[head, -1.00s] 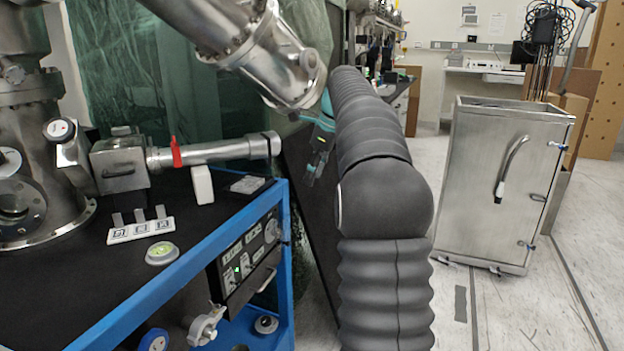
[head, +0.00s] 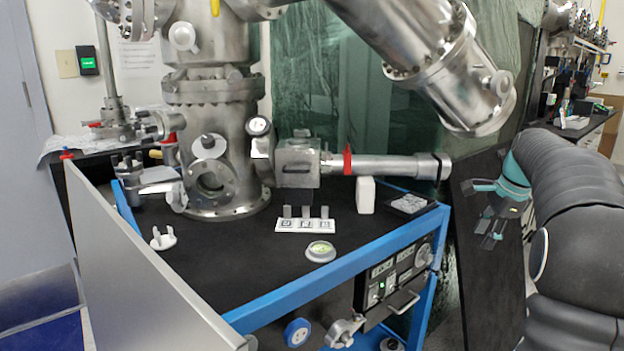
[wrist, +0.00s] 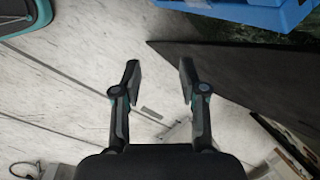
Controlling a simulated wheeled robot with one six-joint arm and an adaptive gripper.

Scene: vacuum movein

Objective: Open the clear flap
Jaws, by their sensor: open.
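Clear, green-tinted sheeting (head: 345,95) hangs behind the steel vacuum apparatus. It looks creased. I cannot tell whether it is the clear flap, or where a free edge lies. My gripper (head: 487,214) is at the right of the head view, off the right end of the blue-framed bench and in front of the sheeting's right side. In the wrist view my gripper (wrist: 160,70) has its two fingers spread with nothing between them. Pale floor shows beneath.
The blue-framed bench (head: 330,287) carries the steel chamber (head: 210,112) and a horizontal tube (head: 385,166). A large steel cylinder (head: 425,45) overhangs its right side. A grey panel (head: 140,265) stands front left. A dark panel (head: 487,285) leans right of the bench.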

